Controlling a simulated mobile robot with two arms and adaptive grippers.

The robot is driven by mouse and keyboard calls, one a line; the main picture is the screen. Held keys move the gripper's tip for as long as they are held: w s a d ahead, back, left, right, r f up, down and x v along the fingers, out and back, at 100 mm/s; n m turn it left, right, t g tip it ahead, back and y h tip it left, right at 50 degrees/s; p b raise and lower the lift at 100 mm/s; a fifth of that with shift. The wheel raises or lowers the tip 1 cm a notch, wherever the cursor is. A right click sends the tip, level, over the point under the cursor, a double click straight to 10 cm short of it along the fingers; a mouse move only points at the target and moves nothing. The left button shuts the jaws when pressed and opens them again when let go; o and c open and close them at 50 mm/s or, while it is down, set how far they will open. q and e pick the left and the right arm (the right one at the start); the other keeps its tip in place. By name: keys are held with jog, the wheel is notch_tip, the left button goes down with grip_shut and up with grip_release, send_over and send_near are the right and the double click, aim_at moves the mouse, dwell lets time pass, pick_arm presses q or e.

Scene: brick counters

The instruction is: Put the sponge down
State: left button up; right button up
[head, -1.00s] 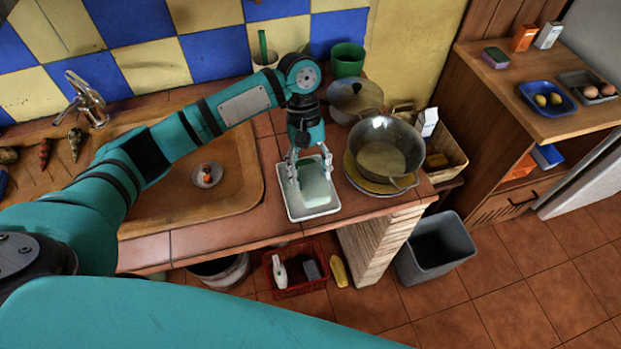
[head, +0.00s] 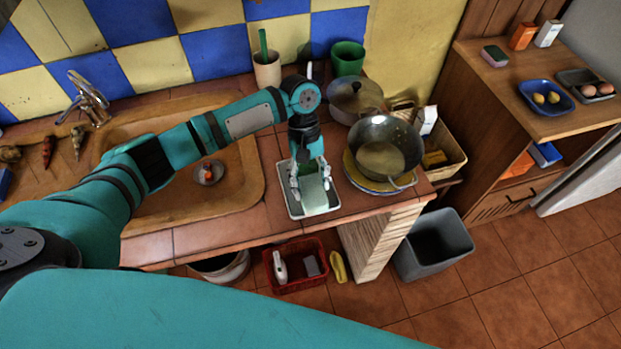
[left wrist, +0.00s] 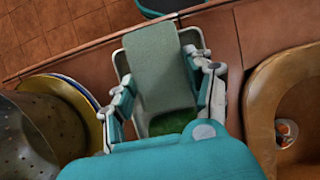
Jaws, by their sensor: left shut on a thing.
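The sponge (head: 313,195) is a pale green block over a white-rimmed tray (head: 293,212) at the counter's front edge. My left gripper (head: 310,187) points down over the tray, shut on the sponge, with a finger on each side. In the left wrist view the sponge (left wrist: 160,75) shows as a grey-green slab between the fingers, with the tray's rim (left wrist: 121,64) around it. A darker green patch shows at its near end. I cannot tell whether the sponge touches the tray's floor. My right gripper is not in view.
A steel colander (head: 384,150) stands on plates close right of the tray, with a lidded pot (head: 354,100) behind it. The sink (head: 240,180) lies to the left. A green cup (head: 348,59) stands by the wall. A grey bin (head: 436,246) stands on the floor.

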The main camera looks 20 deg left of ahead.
pick_arm(q)
jog(key=o, duration=0.9)
jog(key=shift+o, duration=0.6)
jog(key=shift+r+b, duration=0.3)
jog(key=shift+b, duration=0.05)
jog(key=b+v, duration=0.2)
jog(key=v, duration=1)
jog(key=shift+r, duration=0.25)
